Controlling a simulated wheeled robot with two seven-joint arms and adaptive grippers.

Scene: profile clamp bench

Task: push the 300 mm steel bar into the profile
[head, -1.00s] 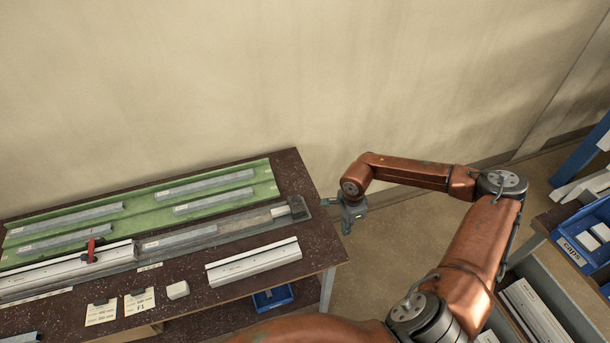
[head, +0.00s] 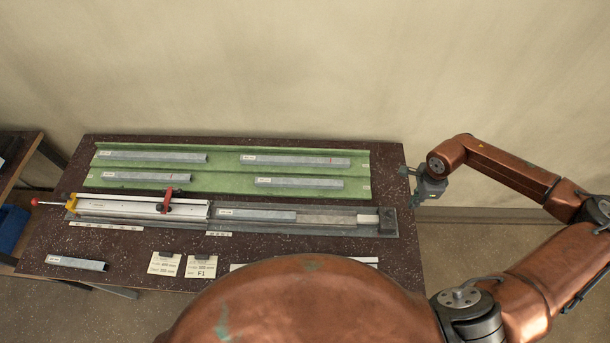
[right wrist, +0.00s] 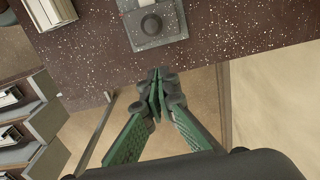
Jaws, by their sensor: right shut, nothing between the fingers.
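A white profile (head: 140,208) lies in the long grey fixture (head: 345,229), under a red-handled clamp (head: 167,202). A grey steel bar (head: 256,215) lies in the same channel, in line with the profile and right at or close to its right end. I cannot tell if its tip is inside, and its label is too small to read. My right gripper (head: 426,187) is shut and empty, just off the bench's right edge; its closed fingers also show in the right wrist view (right wrist: 158,97), apart from the fixture's dark end block (right wrist: 151,24). My left gripper is not in view.
A green tray (head: 225,172) with several grey bars lies at the back of the bench (head: 130,265). A loose short bar (head: 77,263) and paper cards (head: 166,263) lie in front. The floor right of the bench is free.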

